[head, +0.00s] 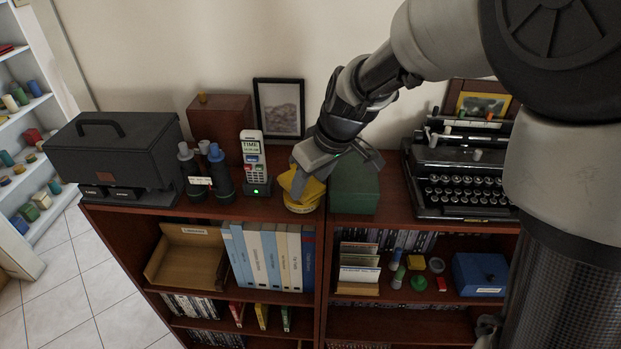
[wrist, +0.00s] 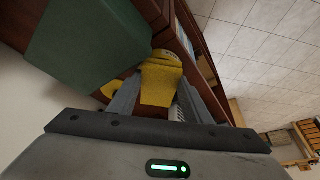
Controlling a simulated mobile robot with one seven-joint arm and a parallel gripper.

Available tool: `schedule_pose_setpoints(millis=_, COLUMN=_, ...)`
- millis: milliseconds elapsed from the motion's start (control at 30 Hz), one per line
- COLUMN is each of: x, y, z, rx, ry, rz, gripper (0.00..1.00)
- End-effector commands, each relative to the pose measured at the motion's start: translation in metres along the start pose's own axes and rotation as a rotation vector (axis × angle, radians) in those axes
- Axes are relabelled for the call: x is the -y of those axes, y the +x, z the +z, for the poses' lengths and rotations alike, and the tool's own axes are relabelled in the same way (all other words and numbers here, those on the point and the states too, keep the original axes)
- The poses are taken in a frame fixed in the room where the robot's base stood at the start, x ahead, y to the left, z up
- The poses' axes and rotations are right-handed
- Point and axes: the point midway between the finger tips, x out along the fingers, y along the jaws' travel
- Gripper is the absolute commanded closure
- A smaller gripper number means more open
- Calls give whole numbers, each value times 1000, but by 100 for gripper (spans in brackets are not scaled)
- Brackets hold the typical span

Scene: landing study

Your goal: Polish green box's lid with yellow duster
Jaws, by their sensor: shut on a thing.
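The green box (head: 354,188) stands on top of the low bookcase, just right of my gripper. In the wrist view the green box (wrist: 85,42) fills the upper left. My gripper (head: 300,187) points down beside the box's left side. Its jaws are shut on the yellow duster (head: 303,203), which also shows between the fingers in the wrist view (wrist: 160,80). The duster is at the front edge of the bookcase top, left of the box. The arm hides part of the box's lid in the head view.
A cordless phone (head: 253,165) stands close left of the duster, with dark binoculars (head: 221,173) and a dark case (head: 115,150) further left. A typewriter (head: 463,175) stands right of the box. A picture frame (head: 279,108) and a red-brown box (head: 220,125) are behind.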

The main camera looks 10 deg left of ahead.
Motion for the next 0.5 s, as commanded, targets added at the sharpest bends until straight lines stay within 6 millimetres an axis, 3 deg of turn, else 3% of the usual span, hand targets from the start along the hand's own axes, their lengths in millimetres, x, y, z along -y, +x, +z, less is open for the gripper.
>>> schedule_pose_setpoints(millis=500, x=0, y=6, z=3, rx=0, ry=0, rz=0, gripper=81)
